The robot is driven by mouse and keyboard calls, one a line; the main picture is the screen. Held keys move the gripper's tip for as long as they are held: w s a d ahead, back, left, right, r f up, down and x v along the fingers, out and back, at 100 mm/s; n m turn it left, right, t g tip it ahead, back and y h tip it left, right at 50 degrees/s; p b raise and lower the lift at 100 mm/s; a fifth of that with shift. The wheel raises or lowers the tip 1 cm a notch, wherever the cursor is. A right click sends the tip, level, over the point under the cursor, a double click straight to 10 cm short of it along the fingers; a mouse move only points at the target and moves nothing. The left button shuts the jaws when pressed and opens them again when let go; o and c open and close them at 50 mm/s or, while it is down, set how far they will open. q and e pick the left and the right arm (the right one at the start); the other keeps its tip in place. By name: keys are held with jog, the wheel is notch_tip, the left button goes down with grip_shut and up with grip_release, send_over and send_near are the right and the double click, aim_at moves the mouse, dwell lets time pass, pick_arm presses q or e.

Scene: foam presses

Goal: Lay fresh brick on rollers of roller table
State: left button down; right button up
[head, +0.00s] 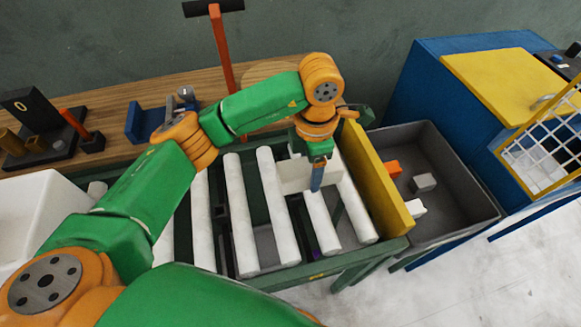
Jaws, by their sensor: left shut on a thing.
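The roller table (275,262) has a green frame and several white rollers (240,215), with dark gaps between them. My left arm reaches in from the left over the rollers. My left gripper (316,178) points down near the table's right end and is shut on a cream block, the fresh brick (295,175). The brick is over the right-hand rollers, partly hidden by the gripper. I cannot tell whether it touches the rollers. My right gripper is out of view.
A yellow board (375,180) stands upright at the table's right end. Beyond it is a grey bin (455,170) with a few orange and pale blocks. A blue machine (415,75) stands at the right. A wooden bench (135,85) with tools runs behind. A white container (35,215) is at left.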

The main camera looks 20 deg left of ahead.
pick_arm(q)
jog(key=a+f+p, duration=0.1)
jog(key=a+f, duration=0.2)
jog(key=f, duration=0.1)
jog(key=shift+a, duration=0.25)
notch_tip(320, 180, down, 3)
jog(key=shift+d, duration=0.1)
jog(key=shift+f, duration=0.35)
jog(key=shift+c, duration=0.2)
grip_release()
jog(key=shift+r, duration=0.1)
